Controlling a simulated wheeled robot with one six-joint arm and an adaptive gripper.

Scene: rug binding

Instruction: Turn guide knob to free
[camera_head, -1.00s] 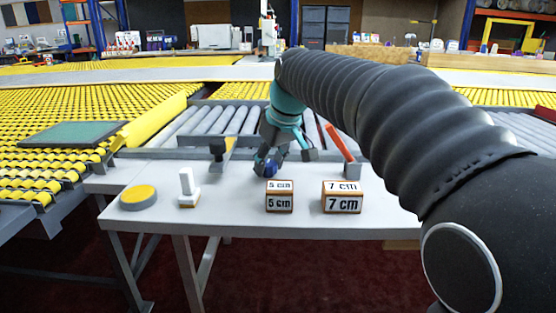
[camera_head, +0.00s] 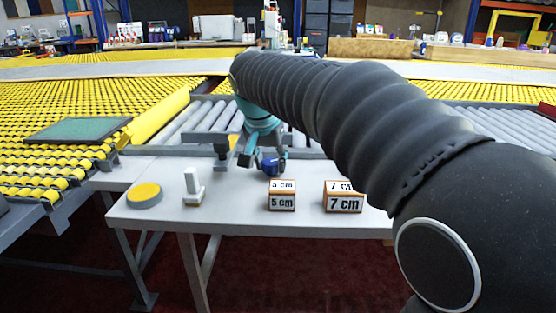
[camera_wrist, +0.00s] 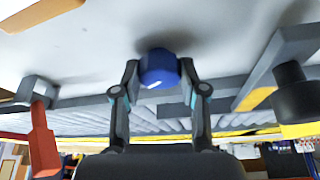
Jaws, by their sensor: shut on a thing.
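A round blue knob (camera_head: 271,166) with a short white mark stands on the white table, and it also shows in the wrist view (camera_wrist: 158,66). My gripper (camera_head: 263,158) reaches down to it from behind. In the wrist view its two fingers (camera_wrist: 160,80) are closed on the knob's left and right sides. The white mark is on the knob's side facing my wrist camera. No label for the knob's positions is readable. A black knob (camera_head: 221,147) on a grey and yellow bracket stands to the left, apart from my gripper; the wrist view shows it at right (camera_wrist: 298,98).
Blocks marked 5 cm (camera_head: 282,196) and 7 cm (camera_head: 343,199) stand in front. A yellow-topped button (camera_head: 145,194) and a white upright piece (camera_head: 193,187) stand left. An orange lever (camera_wrist: 43,145) is on the wrist view's left. Rollers (camera_head: 180,122) lie behind the table.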

